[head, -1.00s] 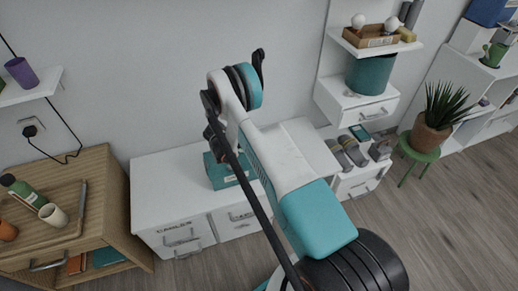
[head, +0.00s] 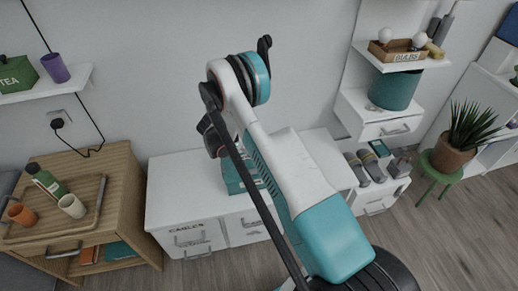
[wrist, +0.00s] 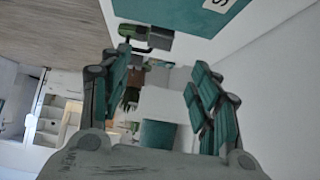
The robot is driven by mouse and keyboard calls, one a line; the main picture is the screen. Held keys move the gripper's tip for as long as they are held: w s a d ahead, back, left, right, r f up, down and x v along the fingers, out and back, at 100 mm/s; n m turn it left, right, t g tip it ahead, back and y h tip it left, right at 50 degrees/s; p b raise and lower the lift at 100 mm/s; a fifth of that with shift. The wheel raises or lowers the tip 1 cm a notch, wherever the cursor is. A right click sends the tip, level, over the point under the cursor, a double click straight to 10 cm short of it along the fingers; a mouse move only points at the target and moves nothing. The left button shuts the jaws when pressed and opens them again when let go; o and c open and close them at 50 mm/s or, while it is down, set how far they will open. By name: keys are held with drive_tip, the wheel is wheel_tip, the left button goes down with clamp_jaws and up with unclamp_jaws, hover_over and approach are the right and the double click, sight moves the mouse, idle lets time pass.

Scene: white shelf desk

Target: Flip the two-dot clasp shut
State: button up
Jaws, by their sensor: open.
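A teal box (head: 232,176) stands on the white cabinet, partly hidden behind my arm. In the wrist view a teal panel with a white label (wrist: 190,12) crosses the top, likely this box. A green and dark grey fitting (wrist: 146,36) sits at the panel's lower edge. It may be a clasp, but I cannot make out any dots on it or its state. My gripper (wrist: 162,100) is open and empty, its fingers spread below the fitting and apart from it. In the head view the fingers are hidden.
The white cabinet (head: 185,185) has labelled drawers against the wall. A wooden cabinet (head: 120,200) with a tray and cups stands left. Right are a drawer unit with slippers (head: 367,167), a shelf with a teal bin (head: 396,90) and a potted plant (head: 455,140). Floor is open at lower right.

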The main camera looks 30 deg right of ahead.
drive_tip(key=shift+d, duration=0.3)
drive_tip(key=c, duration=0.7)
drive_tip(key=s+d+y+p, duration=0.1)
drive_tip(key=d, duration=0.2)
drive_tip(key=s+d+y+p, duration=0.1)
drive_tip(key=d+y, duration=0.1)
drive_tip(key=d, duration=0.1)
drive_tip(key=s+d+f+y+p, duration=0.1)
drive_tip(key=d+y, duration=0.1)
drive_tip(key=d, duration=0.1)
drive_tip(key=shift+d, duration=0.25)
clamp_jaws()
drive_tip(key=s+d+r+t+y+p, duration=0.2)
drive_tip(key=d+t+y, duration=0.1)
drive_tip(key=d+y, duration=0.3)
drive_tip(key=w+a+f+h+b, duration=0.1)
drive_tip(key=a+f+b, duration=0.2)
drive_tip(key=f+b, duration=0.2)
drive_tip(key=shift+w+f, duration=0.2)
drive_tip(key=shift+f, duration=1.35)
